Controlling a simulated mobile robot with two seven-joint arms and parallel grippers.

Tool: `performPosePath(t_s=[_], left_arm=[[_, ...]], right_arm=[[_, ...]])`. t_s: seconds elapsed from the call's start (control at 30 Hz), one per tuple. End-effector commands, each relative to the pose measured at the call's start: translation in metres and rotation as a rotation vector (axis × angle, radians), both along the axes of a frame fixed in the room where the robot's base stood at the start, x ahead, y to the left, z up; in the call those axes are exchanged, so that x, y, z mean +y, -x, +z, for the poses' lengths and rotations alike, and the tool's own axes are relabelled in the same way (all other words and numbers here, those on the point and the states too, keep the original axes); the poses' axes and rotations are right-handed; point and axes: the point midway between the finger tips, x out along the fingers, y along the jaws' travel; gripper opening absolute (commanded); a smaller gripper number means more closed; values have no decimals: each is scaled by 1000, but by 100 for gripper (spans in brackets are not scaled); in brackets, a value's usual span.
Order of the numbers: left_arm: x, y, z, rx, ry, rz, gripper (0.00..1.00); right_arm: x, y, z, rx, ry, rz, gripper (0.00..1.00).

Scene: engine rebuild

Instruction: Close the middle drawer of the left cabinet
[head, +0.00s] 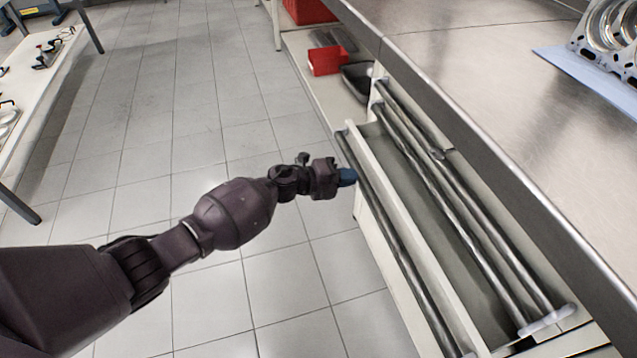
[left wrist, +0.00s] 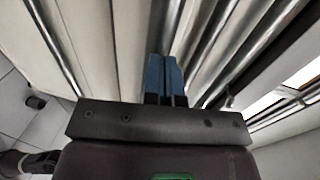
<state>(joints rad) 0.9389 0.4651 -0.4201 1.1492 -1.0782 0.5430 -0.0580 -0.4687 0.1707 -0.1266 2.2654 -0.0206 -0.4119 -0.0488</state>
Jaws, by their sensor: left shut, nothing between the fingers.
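The open drawer (head: 408,192) of the cabinet stands pulled out under the metal worktop, with a white front panel and a long metal handle bar (head: 395,235). The part of its inside that I see looks bare. My left gripper (head: 347,177) has blue fingertips held together, with nothing between them. In the head view its tips are at the outer side of the drawer front, close to the handle bar. Contact cannot be told. In the left wrist view the shut blue fingers (left wrist: 165,80) point at pale panels and metal bars. My right gripper is not in view.
More metal handle bars (head: 455,205) run along the cabinet behind the open drawer. The worktop (head: 500,110) overhangs them. A red bin (head: 327,60) sits on a low shelf beyond the cabinet. The tiled floor (head: 190,120) is clear; a white table (head: 35,75) stands at left.

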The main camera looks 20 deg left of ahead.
Motion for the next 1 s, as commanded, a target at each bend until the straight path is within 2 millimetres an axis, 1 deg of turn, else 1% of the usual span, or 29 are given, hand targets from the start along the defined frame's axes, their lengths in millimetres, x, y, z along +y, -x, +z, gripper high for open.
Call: performPosePath(t_s=[0.03, 0.2, 0.4, 0.63, 1.0], left_arm=[[-14, -8, -5, 6, 1, -2, 0], [-48, -30, -6, 6, 0, -1, 0], [-75, -49, -5, 6, 0, 0, 0], [-89, -60, -2, 2, -1, 0, 0], [-93, -63, 2, -3, 3, 2, 0]], right_arm=[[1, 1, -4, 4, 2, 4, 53], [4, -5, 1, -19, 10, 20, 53], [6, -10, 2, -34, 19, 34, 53], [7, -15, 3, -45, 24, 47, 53], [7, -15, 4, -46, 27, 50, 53]])
